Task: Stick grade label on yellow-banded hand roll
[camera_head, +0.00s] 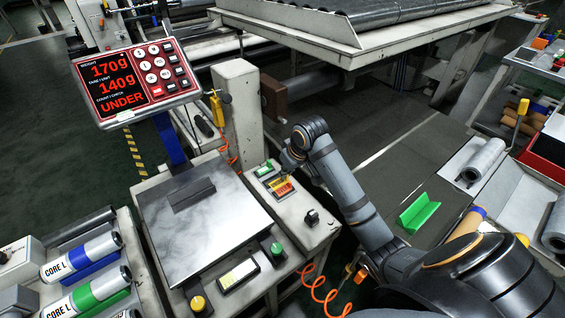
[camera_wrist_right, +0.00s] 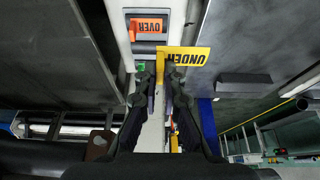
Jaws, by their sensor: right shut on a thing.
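My right gripper (camera_head: 288,160) is over the label dispenser on the scale's side panel. In the right wrist view its fingertips (camera_wrist_right: 159,76) are closed on the edge of a yellow label (camera_wrist_right: 187,56) marked UNDER. An orange OVER label (camera_wrist_right: 149,27) sits in its slot beside it. In the head view an orange-yellow roll end (camera_head: 479,212) shows at the right, largely hidden by my right arm; I cannot tell if it is the yellow-banded hand roll. My left gripper is out of view.
The steel scale plate (camera_head: 208,235) holds no roll. Core rolls with blue and green bands (camera_head: 88,297) lie at the left. A green V-shaped rest (camera_head: 419,213) and a white roll (camera_head: 483,160) are at the right. A grey post (camera_head: 237,105) stands near the gripper.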

